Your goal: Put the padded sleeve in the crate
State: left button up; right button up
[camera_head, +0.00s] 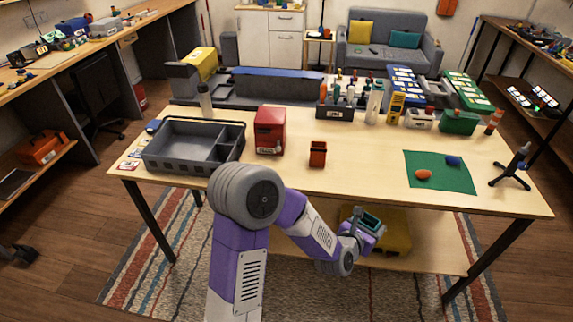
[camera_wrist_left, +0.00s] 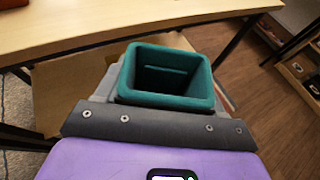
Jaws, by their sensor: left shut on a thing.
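The padded sleeve (camera_head: 371,221) is a teal, hollow, box-like piece with a dark inside. My left gripper (camera_head: 362,226) is shut on it, in front of and below the table's front edge. In the left wrist view the sleeve (camera_wrist_left: 170,75) stands out from the grey jaws with its open end showing; its lower part is hidden. The grey crate (camera_head: 178,164) sits at the table's left end, divided into compartments that look empty. It is well to the left of the sleeve. My right gripper is in neither view.
A red box (camera_head: 269,131) and a small orange-red bin (camera_head: 318,154) stand right of the crate. A green mat (camera_head: 452,181) with an orange and a blue piece lies at the right, beside a small stand (camera_head: 512,168). A yellow thing (camera_head: 397,237) sits below the tabletop.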

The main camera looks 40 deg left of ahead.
aim_at(189, 144)
jog(key=z, duration=2.05)
jog(key=k, duration=2.5)
jog(key=u, duration=2.05)
jog(key=i, duration=0.95)
jog(key=u, duration=0.05)
